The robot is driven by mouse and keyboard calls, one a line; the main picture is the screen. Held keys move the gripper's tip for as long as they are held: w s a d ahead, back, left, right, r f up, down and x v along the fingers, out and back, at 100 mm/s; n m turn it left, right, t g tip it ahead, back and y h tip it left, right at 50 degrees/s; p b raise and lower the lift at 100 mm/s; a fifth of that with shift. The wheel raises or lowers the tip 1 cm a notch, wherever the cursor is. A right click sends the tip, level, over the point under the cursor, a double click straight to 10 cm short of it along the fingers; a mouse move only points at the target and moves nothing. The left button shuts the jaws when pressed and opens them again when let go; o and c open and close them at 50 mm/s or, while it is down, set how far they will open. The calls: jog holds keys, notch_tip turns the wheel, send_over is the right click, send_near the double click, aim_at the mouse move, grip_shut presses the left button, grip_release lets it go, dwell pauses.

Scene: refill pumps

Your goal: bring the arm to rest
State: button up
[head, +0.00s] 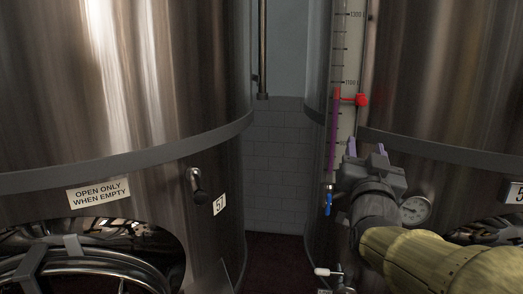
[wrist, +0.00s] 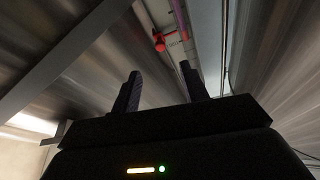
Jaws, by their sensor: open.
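My gripper (head: 366,148) is raised in front of the right tank in the head view, at the end of my arm, which comes in from the lower right. Its two fingers point up and stand apart, with nothing between them. In the wrist view my gripper (wrist: 159,90) also shows open and empty. A red marker (head: 360,99) sits on the level scale above the fingers, apart from them. It also shows beyond the fingers in the wrist view (wrist: 159,43).
The right tank (head: 440,80) carries a scale (head: 350,50), a purple-filled sight tube (head: 333,140), a blue-handled valve (head: 327,204) and a round gauge (head: 414,210) close to my arm. The left tank (head: 120,90) has a hatch (head: 90,255). A narrow gap lies between the tanks.

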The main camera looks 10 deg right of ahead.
jog(key=w+a+f+n+g+y+p, duration=0.1)
jog(key=a+f+n+g+y+p, duration=0.2)
jog(key=f, duration=0.5)
jog(key=a+f+n+g+y+p, duration=0.1)
jog(key=a+f+g+y+p, duration=0.3)
jog(key=f, duration=0.5)
jog(key=s+a+f+n+g+p, duration=0.2)
jog(key=s+a+f+g+p, duration=0.2)
jog(key=s+f+g, duration=0.7)
jog(key=s, duration=0.2)
jog(key=shift+s+a+y, duration=0.3)
jog(key=shift+s+a, duration=0.1)
jog(key=shift+c, duration=0.8)
jog(key=shift+w, duration=0.15)
